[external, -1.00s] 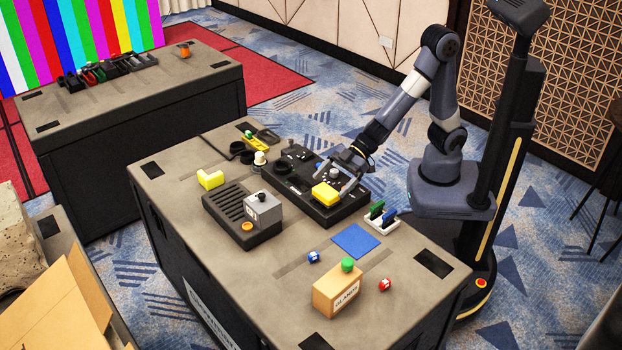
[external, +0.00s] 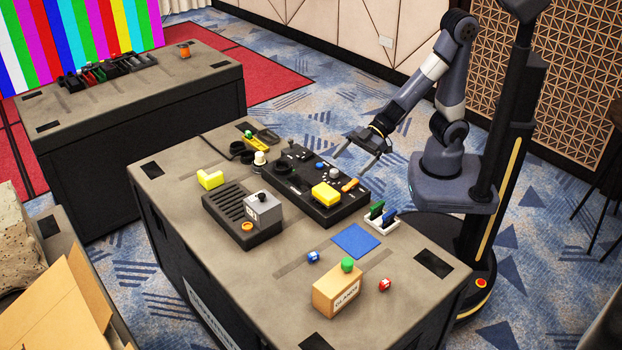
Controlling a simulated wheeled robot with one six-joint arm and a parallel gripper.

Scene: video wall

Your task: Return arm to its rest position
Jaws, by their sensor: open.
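My gripper (external: 359,164) is open and empty. It hangs in the air above the right rear side of the black panel (external: 322,215), clear of everything on the table. My arm is bent, with its elbow raised, and reaches left from my column toward the table. On the panel sit a yellow block (external: 326,195), an orange piece (external: 350,185), a grey knob and a blue button.
The grey table (external: 290,285) also bears a slotted black box (external: 235,214), a yellow angled piece (external: 210,179), a blue mat (external: 357,240), a small white rack (external: 382,222) and a tan box (external: 337,293). Air around my gripper is free. A second table (external: 130,100) stands behind left.

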